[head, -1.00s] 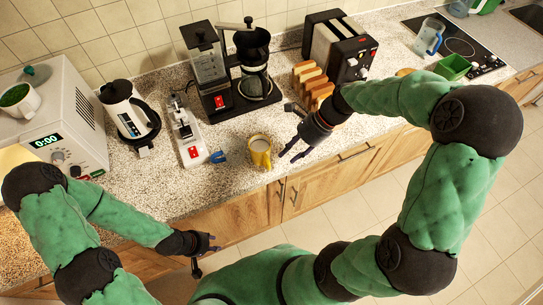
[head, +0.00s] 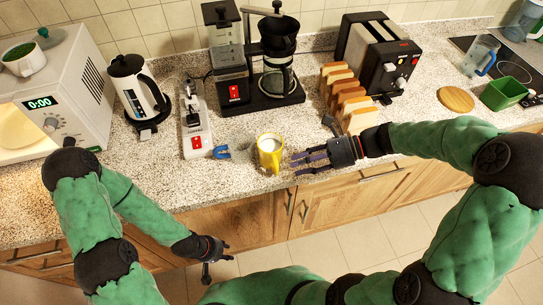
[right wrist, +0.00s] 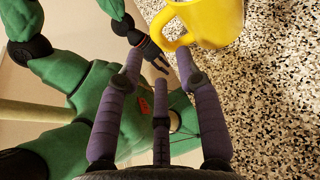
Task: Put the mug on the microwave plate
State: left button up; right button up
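The yellow mug (head: 270,152) stands upright on the counter near its front edge, with something white inside. It also shows at the top of the right wrist view (right wrist: 215,22), its handle towards the fingers. My right gripper (head: 298,160) is just right of the mug in the head view, low over the counter, fingers spread, pointing at it and holding nothing. The fingers also show in the right wrist view (right wrist: 157,62). The microwave plate (head: 18,132) is partly visible inside the lit microwave at the far left. My left gripper (head: 220,258) is empty in front of the counter, fingers apart.
A kettle (head: 137,88), a small white appliance (head: 194,125), a coffee maker (head: 255,75), a toast rack (head: 350,98) and a toaster (head: 378,60) line the counter. Counter left of the mug is partly clear.

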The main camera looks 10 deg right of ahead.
aim_at(278, 172)
jog(key=b+x, duration=0.2)
jog(key=x, duration=0.3)
jog(key=shift+s+a+f, duration=0.1)
jog(key=shift+s+a, duration=0.05)
jog(key=shift+a+b, duration=0.35)
jog(key=shift+a, duration=0.05)
grip_shut()
